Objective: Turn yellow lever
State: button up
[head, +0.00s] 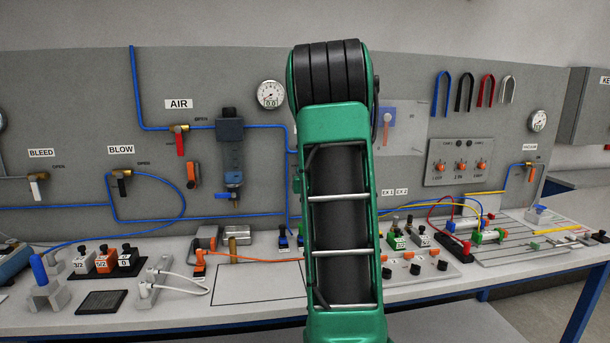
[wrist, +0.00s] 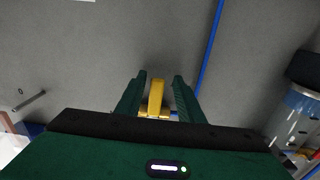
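In the wrist view, the yellow lever (wrist: 156,97) stands out from the grey panel, on a brass-coloured fitting at its base. My gripper (wrist: 159,75) is open, with one green finger on each side of the lever. Narrow gaps show between the lever and both fingers, and I see no clear contact. In the head view, my green arm covers the middle of the panel and hides both the gripper and this lever.
A blue tube (wrist: 209,50) runs just right of my fingers. A clear cylinder with a dark cap (wrist: 294,112) is further right. Other valves, such as the AIR valve (head: 180,140) and BLOW valve (head: 121,182), line the panel above a cluttered bench (head: 180,312).

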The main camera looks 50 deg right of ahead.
jog(key=v, duration=1)
jog(key=shift+s+a, duration=0.15)
jog(key=shift+a, duration=0.15)
jog(key=s+a+f+n+g+y, duration=0.1)
jog(key=a+f+g+y, duration=0.1)
jog(key=a+f+y, duration=0.45)
jog(key=a+f+n+g+y, duration=0.15)
jog(key=a+f, duration=0.25)
jog(key=a, duration=0.5)
jog(key=s+a+f+g, duration=0.1)
jog(key=s+a, duration=0.1)
jog(key=s+a+f+g+y, duration=0.1)
jog(key=s+a+g, duration=0.1)
jog(key=s, duration=0.1)
jog(key=s+a+f+g, duration=0.1)
jog(key=s+a, duration=0.1)
jog(key=shift+s+a+f+n+g+y, duration=0.2)
jog(key=shift+s+a+n+g+y, duration=0.05)
jog(key=shift+s+a+y, duration=0.1)
jog(key=s+a+m+g+y, duration=0.1)
jog(key=s+a+g, duration=0.4)
jog(key=s, duration=0.9)
jog(key=a+y, duration=0.1)
jog(key=a, duration=0.2)
jog(key=shift+s+a+f+g, duration=0.2)
jog(key=shift+s+a+g, duration=0.05)
jog(key=shift+a+g, duration=0.15)
